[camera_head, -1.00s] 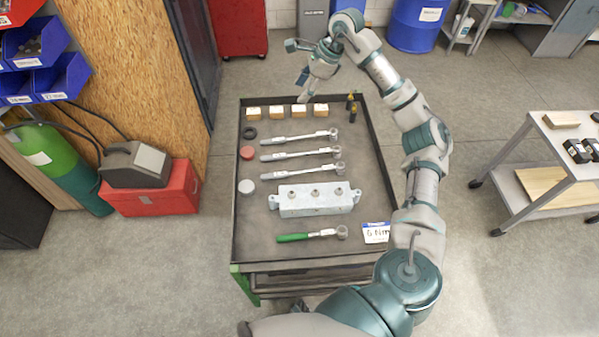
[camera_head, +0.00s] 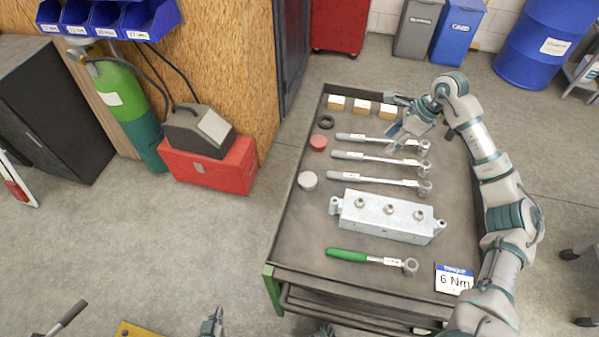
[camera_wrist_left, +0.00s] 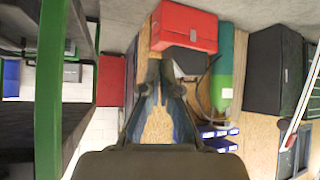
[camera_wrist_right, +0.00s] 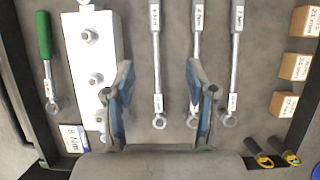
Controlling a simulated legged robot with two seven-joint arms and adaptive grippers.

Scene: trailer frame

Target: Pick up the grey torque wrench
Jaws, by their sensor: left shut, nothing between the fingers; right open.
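Three torque wrenches with grey handles lie side by side on the dark cart tray: far (camera_head: 375,139), middle (camera_head: 375,158) and near (camera_head: 375,181). My right gripper (camera_head: 402,133) is open and empty above the far wrenches' ring ends. In the right wrist view, its spread fingers (camera_wrist_right: 160,68) appear either side of the grey wrench nearest the block (camera_wrist_right: 157,55); contact cannot be told. My left gripper (camera_wrist_left: 160,72) is shut and empty, away from the tray; part shows in the head view (camera_head: 213,324).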

